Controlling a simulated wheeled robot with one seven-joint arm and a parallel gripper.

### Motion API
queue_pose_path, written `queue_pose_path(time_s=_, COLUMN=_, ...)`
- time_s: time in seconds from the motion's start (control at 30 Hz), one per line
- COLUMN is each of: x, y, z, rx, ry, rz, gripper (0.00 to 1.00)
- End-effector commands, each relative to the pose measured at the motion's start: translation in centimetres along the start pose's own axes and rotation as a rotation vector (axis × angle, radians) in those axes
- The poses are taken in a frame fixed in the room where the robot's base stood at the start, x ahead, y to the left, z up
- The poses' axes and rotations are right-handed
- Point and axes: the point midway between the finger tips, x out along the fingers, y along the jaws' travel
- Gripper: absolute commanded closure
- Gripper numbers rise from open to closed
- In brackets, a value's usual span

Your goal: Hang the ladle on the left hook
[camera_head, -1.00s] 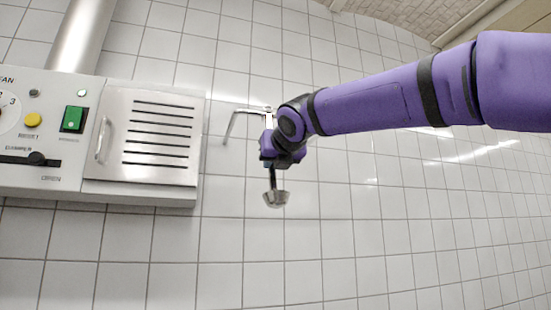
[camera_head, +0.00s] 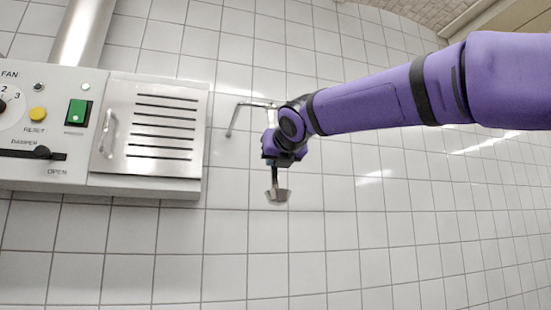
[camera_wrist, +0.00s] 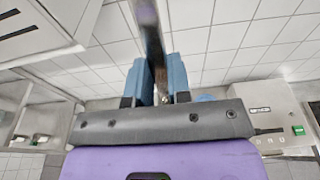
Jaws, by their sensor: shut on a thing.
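The ladle's metal bowl (camera_head: 277,197) hangs below my gripper (camera_head: 275,163) in the head view, on a short visible length of dark handle. In the wrist view, the blue fingers of my gripper (camera_wrist: 160,78) are shut on the ladle's metal handle (camera_wrist: 150,35), which runs up out of the picture. A thin bent metal bar (camera_head: 240,106), which looks like the wall rail or hook, shows just left of my wrist. Its right part is hidden behind my wrist. I cannot tell separate left and right hooks, or whether the ladle touches the bar.
A control panel (camera_head: 48,110) with knobs and a green switch stands on the left, beside a steel vented door (camera_head: 155,112). A metal pipe (camera_head: 85,30) rises above it. The tiled wall (camera_head: 340,250) is bare below and right of my gripper.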

Motion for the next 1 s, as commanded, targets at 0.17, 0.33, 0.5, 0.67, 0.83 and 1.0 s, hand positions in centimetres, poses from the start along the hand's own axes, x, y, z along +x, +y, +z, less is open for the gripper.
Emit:
queue_pose_path(time_s=0.17, x=0.0, y=0.0, z=0.0, rx=0.0, ry=0.0, rz=0.0, gripper=1.0)
queue_pose_path(time_s=0.33, x=0.0, y=0.0, z=0.0, rx=0.0, ry=0.0, rz=0.0, gripper=0.52)
queue_pose_path(time_s=0.5, x=0.0, y=0.0, z=0.0, rx=0.0, ry=0.0, rz=0.0, gripper=0.52)
queue_pose_path(time_s=0.67, x=-0.3, y=0.0, z=0.0, rx=0.0, ry=0.0, rz=0.0, gripper=0.52)
queue_pose_path(time_s=0.83, x=-2.4, y=0.0, z=0.1, rx=0.001, ry=-0.002, rz=0.002, gripper=0.52)
queue_pose_path(time_s=1.0, x=-5.6, y=0.0, z=0.1, rx=0.0, ry=-0.002, rz=0.002, gripper=0.52)
